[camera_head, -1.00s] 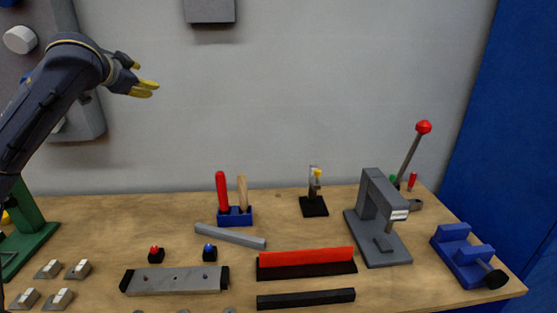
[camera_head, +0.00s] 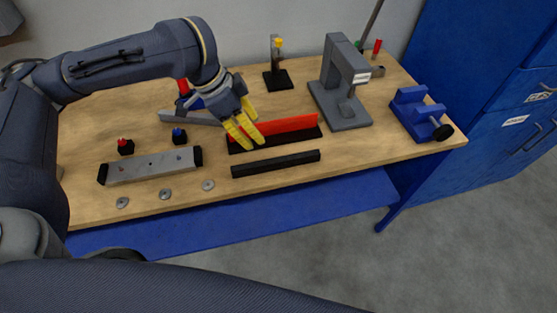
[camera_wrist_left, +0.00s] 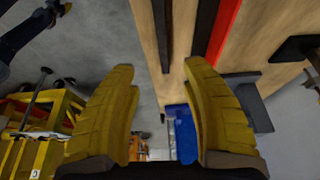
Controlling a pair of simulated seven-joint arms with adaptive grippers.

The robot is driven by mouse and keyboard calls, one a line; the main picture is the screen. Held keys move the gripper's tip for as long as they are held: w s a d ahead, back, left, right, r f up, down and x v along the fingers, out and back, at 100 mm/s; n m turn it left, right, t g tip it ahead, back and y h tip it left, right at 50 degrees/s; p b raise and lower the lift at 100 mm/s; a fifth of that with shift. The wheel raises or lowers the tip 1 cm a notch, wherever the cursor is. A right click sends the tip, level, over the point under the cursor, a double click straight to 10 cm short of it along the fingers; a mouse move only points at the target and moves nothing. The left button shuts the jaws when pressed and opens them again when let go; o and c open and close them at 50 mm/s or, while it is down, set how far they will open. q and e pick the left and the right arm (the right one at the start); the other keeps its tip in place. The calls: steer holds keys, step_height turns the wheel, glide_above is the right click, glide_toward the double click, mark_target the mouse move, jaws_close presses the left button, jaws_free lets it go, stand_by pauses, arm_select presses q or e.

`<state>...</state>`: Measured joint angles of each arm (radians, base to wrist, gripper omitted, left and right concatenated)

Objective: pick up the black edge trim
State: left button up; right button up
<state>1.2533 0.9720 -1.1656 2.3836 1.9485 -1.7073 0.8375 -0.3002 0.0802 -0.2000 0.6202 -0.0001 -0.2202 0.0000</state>
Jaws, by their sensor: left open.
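The black edge trim (camera_head: 276,163) is a long, straight black bar. It lies near the front edge of the table, in front of the red strip on a black base (camera_head: 285,129). My left gripper (camera_head: 243,135) has yellow fingers and is open and empty. In the head view it is just above and left of the trim's left end, by the red strip's left end. In the left wrist view the trim (camera_wrist_left: 162,35) runs down from the top, beyond the open fingers (camera_wrist_left: 160,72). My right gripper is not in view.
A grey metal bar with black ends (camera_head: 150,167) lies left of the trim, with small grey discs in front. A grey press (camera_head: 342,95) and a blue vise (camera_head: 420,115) stand at the right. Clear tabletop lies right of the trim.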

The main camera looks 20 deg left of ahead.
arm_select(q)
glide_toward(276, 160)
steer(key=x, duration=0.5)
steer(key=shift+s, duration=0.2)
steer(key=shift+x, duration=2.8)
steer(key=shift+o, duration=0.3)
steer(key=shift+w, duration=0.2)
steer(key=shift+r, duration=0.1)
jaws_close()
